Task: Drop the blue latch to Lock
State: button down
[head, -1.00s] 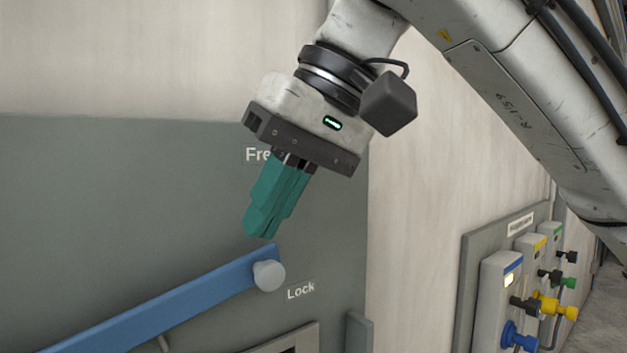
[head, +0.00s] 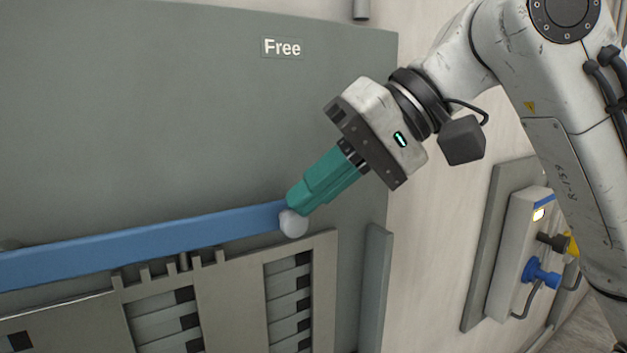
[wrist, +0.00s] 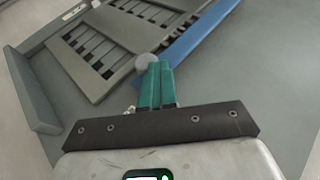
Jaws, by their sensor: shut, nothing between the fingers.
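The blue latch (head: 150,240) is a long bar running across the grey panel, rising slightly to the right. A pale round knob (head: 293,223) sits at its right end. My gripper (head: 293,204) is shut and empty, its teal fingers slanting down to the latch's knob end. The fingertips look to be touching it, but exact contact is unclear. The wrist view shows the fingers (wrist: 156,65) beside the knob (wrist: 147,63) and the latch (wrist: 205,30). The "Free" label (head: 282,47) is well above the latch. The "Lock" label cannot be seen in the head view.
A slotted metal plate (head: 230,285) lies just below the latch. A grey vertical strip (head: 376,285) stands to its right. The panel above the latch is clear.

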jog(key=shift+f, duration=0.7)
jog(key=v, duration=1.1)
jog(key=shift+r, duration=0.55)
